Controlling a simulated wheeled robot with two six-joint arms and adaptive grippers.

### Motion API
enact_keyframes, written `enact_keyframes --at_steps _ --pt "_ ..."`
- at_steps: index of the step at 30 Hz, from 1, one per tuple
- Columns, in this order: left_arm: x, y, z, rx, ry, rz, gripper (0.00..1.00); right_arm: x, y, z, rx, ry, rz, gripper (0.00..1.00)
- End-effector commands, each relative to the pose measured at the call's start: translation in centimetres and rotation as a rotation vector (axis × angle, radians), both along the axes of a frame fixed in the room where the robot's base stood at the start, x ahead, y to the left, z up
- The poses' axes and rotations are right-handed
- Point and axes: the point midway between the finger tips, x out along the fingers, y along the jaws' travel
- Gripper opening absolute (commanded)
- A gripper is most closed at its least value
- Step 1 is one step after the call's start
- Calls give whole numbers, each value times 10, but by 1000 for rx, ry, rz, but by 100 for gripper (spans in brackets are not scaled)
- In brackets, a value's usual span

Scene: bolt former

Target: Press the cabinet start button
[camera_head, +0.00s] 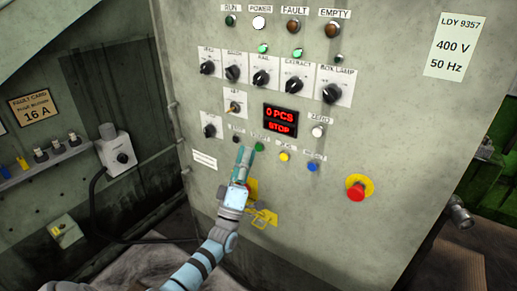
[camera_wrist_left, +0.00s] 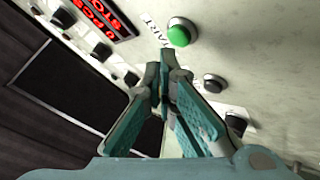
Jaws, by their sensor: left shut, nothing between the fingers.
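The cabinet panel (camera_head: 370,125) carries a green button (camera_head: 259,147) in its lower row, below the display. The green button shows large in the left wrist view (camera_wrist_left: 181,34), with a partly visible label ending in "ART" beside it. My left gripper (camera_head: 246,152) is shut and empty, its fingers pointing up just left of the green button in the head view. In the left wrist view the closed fingertips (camera_wrist_left: 167,56) are close below the button. A small gap shows between them; I cannot tell the exact depth. My right gripper is not in view.
The display (camera_head: 281,121) reads "0 PCS" and "STOP". A black button (camera_head: 236,139) is left of the fingers; yellow (camera_head: 284,157) and blue (camera_head: 312,167) buttons are to the right. A red emergency stop (camera_head: 356,191) sits lower right. Rotary knobs (camera_head: 260,78) are above.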

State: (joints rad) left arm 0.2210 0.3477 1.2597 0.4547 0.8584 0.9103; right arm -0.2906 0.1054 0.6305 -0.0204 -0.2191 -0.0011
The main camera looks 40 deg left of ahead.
Motion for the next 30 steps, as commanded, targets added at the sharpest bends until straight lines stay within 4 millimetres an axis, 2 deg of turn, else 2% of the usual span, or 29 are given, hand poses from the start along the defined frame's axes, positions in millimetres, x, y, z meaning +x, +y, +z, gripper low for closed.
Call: enact_keyframes --at_steps 16,24,30 --pt "0 0 0 0 0 0 0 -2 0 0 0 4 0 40" --pt "8 0 -1 0 0 0 0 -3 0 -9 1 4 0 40" --pt "8 0 0 0 0 0 0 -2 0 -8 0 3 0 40"
